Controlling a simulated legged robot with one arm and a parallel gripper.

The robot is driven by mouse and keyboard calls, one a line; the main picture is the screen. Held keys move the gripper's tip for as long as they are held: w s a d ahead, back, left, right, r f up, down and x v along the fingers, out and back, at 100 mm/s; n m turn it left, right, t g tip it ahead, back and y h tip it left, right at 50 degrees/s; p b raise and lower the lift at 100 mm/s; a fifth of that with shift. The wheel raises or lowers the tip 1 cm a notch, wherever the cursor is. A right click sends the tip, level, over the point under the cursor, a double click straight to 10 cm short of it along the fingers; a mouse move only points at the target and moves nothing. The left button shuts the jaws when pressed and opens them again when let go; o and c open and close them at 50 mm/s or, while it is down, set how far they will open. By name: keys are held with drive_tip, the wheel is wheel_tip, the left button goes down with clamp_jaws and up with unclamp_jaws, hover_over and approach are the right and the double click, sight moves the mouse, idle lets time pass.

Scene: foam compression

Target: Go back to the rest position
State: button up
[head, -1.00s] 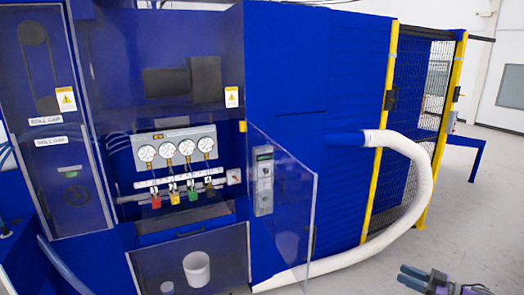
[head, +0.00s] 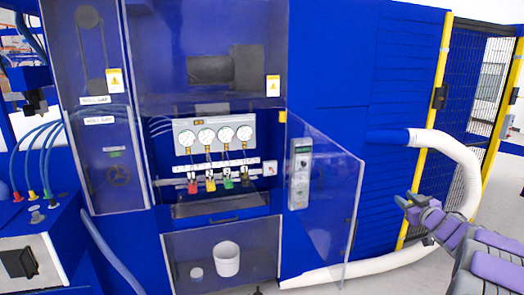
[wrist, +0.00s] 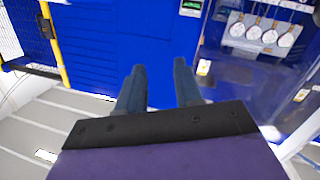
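My gripper (head: 403,201) is at the right of the head view, at the end of my purple and grey arm, in front of the white hose. In the wrist view, its two dark fingers (wrist: 158,72) stand apart with nothing between them, so it is open and empty. Beyond the fingers is the blue machine wall (wrist: 110,50), and the gripper touches nothing that I can see.
The blue machine has a gauge panel (head: 214,133) with coloured valve tags below. A clear door (head: 335,190) stands swung open on its right. A white hose (head: 462,160) curves to the floor. A yellow-posted mesh fence (head: 475,85) stands at right. A white cup (head: 226,259) sits in the lower bay.

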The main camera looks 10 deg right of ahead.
drive_tip(key=a+m+g+h+b, duration=0.3)
drive_tip(key=a+h, duration=0.1)
drive_tip(key=a, duration=0.4)
drive_tip(key=s+a+f+m+g+y+b, duration=0.1)
drive_tip(key=s+a+f+g+b, duration=0.1)
drive_tip(key=s+a+f+g, duration=0.45)
drive_tip(key=s+a+f+m+g+y+b, duration=0.15)
drive_tip(key=s+a+f, duration=0.4)
drive_tip(key=a, duration=0.85)
drive_tip(key=s+a+f+n+g+y+b, duration=0.2)
drive_tip(key=s+a+f+g, duration=0.1)
drive_tip(key=s+a, duration=0.8)
drive_tip(key=s+a+f+n+g+y+b, duration=0.2)
drive_tip(key=s+a+f, duration=0.4)
drive_tip(key=s+a, duration=0.6)
drive_tip(key=s+g+b, duration=0.1)
drive_tip(key=s+g, duration=0.1)
drive_tip(key=s, duration=0.6)
drive_tip(key=shift+f, duration=0.3)
drive_tip(key=shift+y, duration=0.25)
